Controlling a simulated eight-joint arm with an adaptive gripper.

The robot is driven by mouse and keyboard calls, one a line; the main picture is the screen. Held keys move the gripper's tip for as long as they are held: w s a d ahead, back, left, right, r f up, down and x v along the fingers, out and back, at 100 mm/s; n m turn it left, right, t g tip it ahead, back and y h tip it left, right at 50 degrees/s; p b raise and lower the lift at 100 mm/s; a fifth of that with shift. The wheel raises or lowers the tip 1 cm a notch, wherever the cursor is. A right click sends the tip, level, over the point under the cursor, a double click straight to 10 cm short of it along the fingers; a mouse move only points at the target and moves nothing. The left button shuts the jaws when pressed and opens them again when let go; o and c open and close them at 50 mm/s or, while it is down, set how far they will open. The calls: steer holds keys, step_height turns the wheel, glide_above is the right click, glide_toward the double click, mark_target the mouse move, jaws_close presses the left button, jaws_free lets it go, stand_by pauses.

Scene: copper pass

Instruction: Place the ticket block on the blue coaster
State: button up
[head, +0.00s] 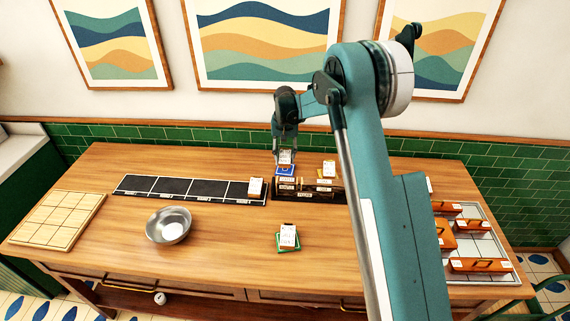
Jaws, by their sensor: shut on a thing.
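My gripper (285,150) points down at the back middle of the table. It is shut on a white ticket block (286,158). The blue coaster (284,170) lies directly below, behind the dark labelled rack. The block appears over the coaster; I cannot tell whether it touches it. The gripper hides the block's upper part. Other similar white blocks stand on a green coaster (290,247), at a yellow coaster (324,180) and on the right end of the black strip (262,199).
A dark labelled rack (318,191) stands just in front of the blue coaster. A metal bowl (168,226) and a wooden grid board (57,219) are at left. A tray with orange boxes (480,265) is at right, partly behind my arm. The front middle table is mostly clear.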

mark_target(285, 163)
steer(key=shift+f, duration=1.85)
steer(key=shift+f, duration=0.15)
steer(key=o, duration=0.9)
step_height(285, 163, up, 12)
steer(key=shift+r, duration=0.15)
